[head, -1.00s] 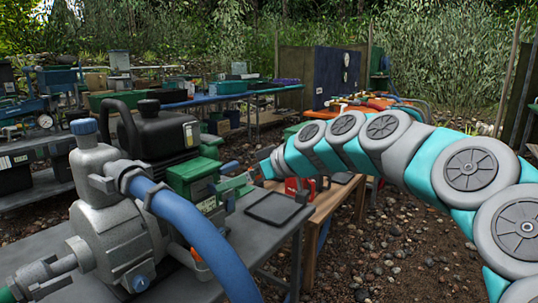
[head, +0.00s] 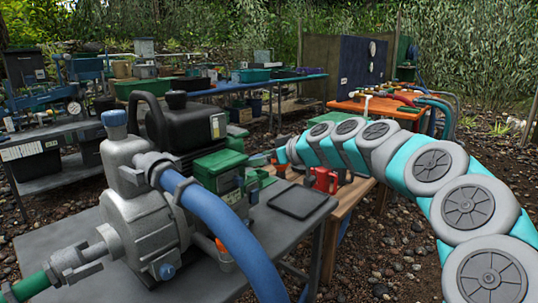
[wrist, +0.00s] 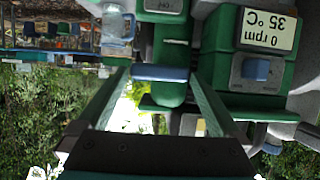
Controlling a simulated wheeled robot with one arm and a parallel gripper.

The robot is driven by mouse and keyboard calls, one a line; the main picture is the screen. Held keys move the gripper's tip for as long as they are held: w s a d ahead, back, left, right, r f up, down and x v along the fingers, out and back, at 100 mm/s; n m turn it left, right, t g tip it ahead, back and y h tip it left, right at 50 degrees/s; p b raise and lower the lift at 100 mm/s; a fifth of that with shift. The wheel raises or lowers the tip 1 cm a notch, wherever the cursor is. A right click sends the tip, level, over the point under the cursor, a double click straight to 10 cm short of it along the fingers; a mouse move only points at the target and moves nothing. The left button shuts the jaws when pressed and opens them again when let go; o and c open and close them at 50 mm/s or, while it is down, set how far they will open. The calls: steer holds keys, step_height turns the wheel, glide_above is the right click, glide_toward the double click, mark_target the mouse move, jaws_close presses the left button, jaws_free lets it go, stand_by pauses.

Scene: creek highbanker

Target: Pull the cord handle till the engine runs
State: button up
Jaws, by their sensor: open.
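The engine pump stands on the grey bench (head: 275,240) in the head view, with a silver body (head: 135,200), a black top (head: 195,125) and a green box (head: 218,170) at its side. My gripper (wrist: 160,78) reaches in from the right beside the green box; its jaws are open. A short blue-grey bar, seemingly the cord handle (wrist: 160,73), lies across the gap between my fingertips in the wrist view; I cannot tell whether they touch it. No cord shows clearly. An upside-down display (wrist: 268,28) on the engine reads 0 rpm, 35 °C.
A thick blue hose (head: 215,215) curves from the pump over the bench front. A flat dark tray (head: 297,201) lies on the bench. A red can (head: 323,179) stands behind, near my arm. An orange table (head: 375,105) with hoses is farther back. Gravel lies at right.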

steer(key=shift+a, duration=0.15)
steer(key=c, duration=1)
steer(key=s+d+b, duration=1.2)
steer(key=s+d, duration=0.2)
steer(key=d, duration=0.5)
steer(key=shift+s, duration=0.35)
